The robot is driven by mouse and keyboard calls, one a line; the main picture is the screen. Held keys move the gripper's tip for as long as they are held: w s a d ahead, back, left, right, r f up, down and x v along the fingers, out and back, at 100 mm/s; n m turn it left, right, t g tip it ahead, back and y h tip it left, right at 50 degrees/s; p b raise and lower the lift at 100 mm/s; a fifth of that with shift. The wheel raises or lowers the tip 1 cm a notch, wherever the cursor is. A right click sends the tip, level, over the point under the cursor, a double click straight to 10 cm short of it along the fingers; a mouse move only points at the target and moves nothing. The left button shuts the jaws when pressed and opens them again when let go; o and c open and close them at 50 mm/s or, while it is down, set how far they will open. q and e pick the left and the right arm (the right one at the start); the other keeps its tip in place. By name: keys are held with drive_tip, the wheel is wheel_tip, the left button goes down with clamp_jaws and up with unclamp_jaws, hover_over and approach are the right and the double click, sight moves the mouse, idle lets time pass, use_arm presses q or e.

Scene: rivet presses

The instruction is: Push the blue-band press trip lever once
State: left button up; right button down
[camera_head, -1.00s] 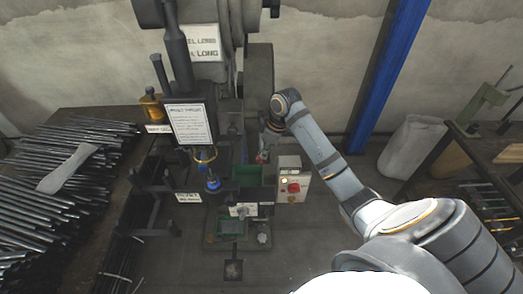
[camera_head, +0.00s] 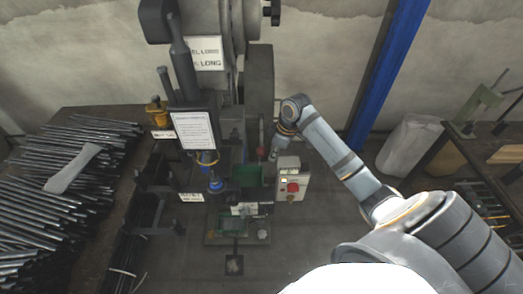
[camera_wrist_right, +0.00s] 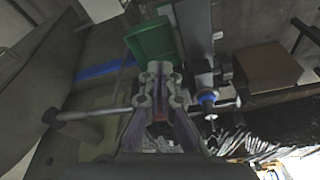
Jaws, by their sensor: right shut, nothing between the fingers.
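The press (camera_head: 228,85) with a blue ring on its spindle (camera_head: 215,184) stands at centre-left in the head view. A blue band (camera_wrist_right: 105,68) crosses a grey body in the right wrist view. A small upright lever with a reddish end (camera_head: 261,132) shows at the press's right side, just left of my right gripper (camera_head: 274,156). In the wrist view the right gripper (camera_wrist_right: 160,70) is shut and empty. A grey rod (camera_wrist_right: 95,113) runs to it from the left and passes behind the fingers; I cannot tell whether they touch. My left gripper is not in view.
A control box with a red button (camera_head: 292,187) stands just below the right gripper. A green bin (camera_head: 247,175) sits at the press front; it may be the green part in the wrist view (camera_wrist_right: 152,42). Rods (camera_head: 70,165) are heaped at left. A bench (camera_head: 455,150) stands at right.

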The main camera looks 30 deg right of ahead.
drive_tip(key=v, duration=1.2)
idle(1.4)
